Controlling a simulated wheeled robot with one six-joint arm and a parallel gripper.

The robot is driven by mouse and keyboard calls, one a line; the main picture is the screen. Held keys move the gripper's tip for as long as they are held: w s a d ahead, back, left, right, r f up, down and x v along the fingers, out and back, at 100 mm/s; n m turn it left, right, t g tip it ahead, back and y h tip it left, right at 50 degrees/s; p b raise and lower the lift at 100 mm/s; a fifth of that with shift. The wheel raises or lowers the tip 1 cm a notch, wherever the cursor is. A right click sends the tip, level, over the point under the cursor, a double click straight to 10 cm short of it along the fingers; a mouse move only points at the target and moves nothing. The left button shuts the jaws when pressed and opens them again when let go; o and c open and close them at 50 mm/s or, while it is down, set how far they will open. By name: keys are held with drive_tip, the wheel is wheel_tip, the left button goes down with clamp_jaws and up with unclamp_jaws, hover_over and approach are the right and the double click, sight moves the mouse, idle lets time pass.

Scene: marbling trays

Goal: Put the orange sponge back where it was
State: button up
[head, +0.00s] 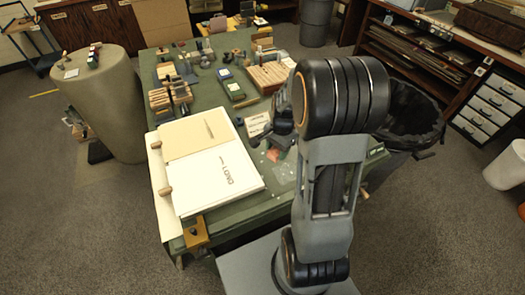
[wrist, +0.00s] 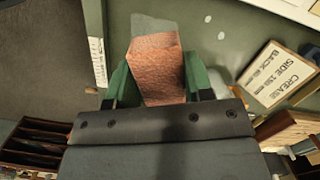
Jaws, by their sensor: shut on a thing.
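The orange sponge (wrist: 155,72) is a rough-textured block between the two green fingers of my gripper (wrist: 157,80) in the wrist view. The fingers press on its two sides, and its far end sticks out past the fingertips. In the head view a small orange patch, which looks like the sponge (head: 274,154), shows below the dark end of my arm, over the green table (head: 222,212). My arm hides much of the gripper there. I cannot tell how far the sponge is above the tabletop. A pale, see-through patch (wrist: 154,23) lies on the table beyond the sponge.
A framed sign (wrist: 278,74) stands right of the sponge in the wrist view. In the head view a white board with papers (head: 215,185) lies to the left. A black bin (head: 410,115) stands right.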

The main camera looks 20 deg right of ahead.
drive_tip(key=w+f+p, duration=0.1)
drive_tip(key=w+f, duration=0.2)
drive_tip(key=w, duration=0.4)
drive_tip(key=p, duration=0.1)
hover_over(262, 153)
drive_tip(key=s, duration=0.1)
wheel_tip(262, 153, down, 5)
drive_tip(key=shift+d+r, duration=0.15)
drive_tip(key=shift+w+f, duration=0.45)
drive_tip(key=shift+f, duration=0.15)
drive_tip(key=shift+w+f+p, duration=0.15)
drive_tip(key=shift+f+p, duration=0.15)
drive_tip(key=shift+f, duration=1.35)
drive_tip(key=shift+f, duration=0.1)
drive_tip(key=shift+f+b, duration=0.15)
drive_tip(key=shift+b, duration=0.15)
drive_tip(key=o, duration=0.8)
drive_tip(key=shift+c, duration=0.2)
